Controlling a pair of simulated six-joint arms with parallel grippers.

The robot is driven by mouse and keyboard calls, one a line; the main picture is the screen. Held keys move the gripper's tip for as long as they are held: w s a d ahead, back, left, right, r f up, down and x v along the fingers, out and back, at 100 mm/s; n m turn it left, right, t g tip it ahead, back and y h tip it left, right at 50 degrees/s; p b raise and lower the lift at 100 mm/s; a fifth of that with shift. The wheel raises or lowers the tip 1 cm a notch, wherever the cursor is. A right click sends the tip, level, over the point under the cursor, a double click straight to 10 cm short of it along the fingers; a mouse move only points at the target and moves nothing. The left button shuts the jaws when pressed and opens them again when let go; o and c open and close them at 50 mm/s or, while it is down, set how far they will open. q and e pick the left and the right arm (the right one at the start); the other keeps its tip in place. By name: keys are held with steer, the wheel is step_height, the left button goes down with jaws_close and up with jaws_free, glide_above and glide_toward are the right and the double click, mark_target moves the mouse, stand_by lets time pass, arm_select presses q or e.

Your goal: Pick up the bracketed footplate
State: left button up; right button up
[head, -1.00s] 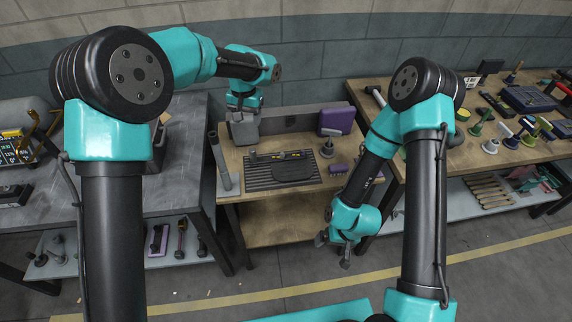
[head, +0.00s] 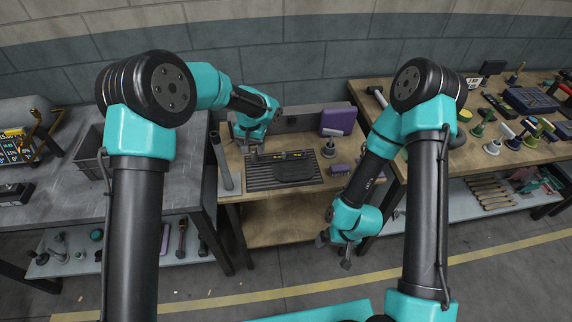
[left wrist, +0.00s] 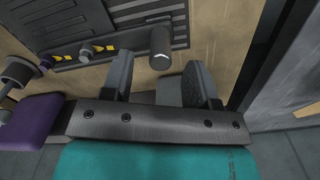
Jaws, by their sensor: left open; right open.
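A dark rounded plate (head: 296,171) lies flat on the ribbed black mat (head: 262,184) on the middle bench; it may be the footplate, but I cannot tell its bracket. A dark tube (head: 222,160) stands at the mat's left beside a light grey plate. My left gripper (head: 246,152) is open, over the mat's back left corner. In the left wrist view its two fingers (left wrist: 160,88) are apart, with a dark cylinder (left wrist: 160,46) just beyond them and a grey surface between them. My right gripper (head: 335,246) is open and empty, low in front of the bench.
A purple box (head: 338,118) stands at the back of the bench. A small upright tool (head: 328,148) and a small purple block (head: 341,169) are right of the mat. The left bench (head: 60,206) and the right bench, crowded with tools, flank it.

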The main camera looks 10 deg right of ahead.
arm_select(q)
steer(key=shift+w+f, duration=0.2)
steer(key=shift+f, duration=2.4)
steer(key=shift+c, duration=0.2)
jaws_close()
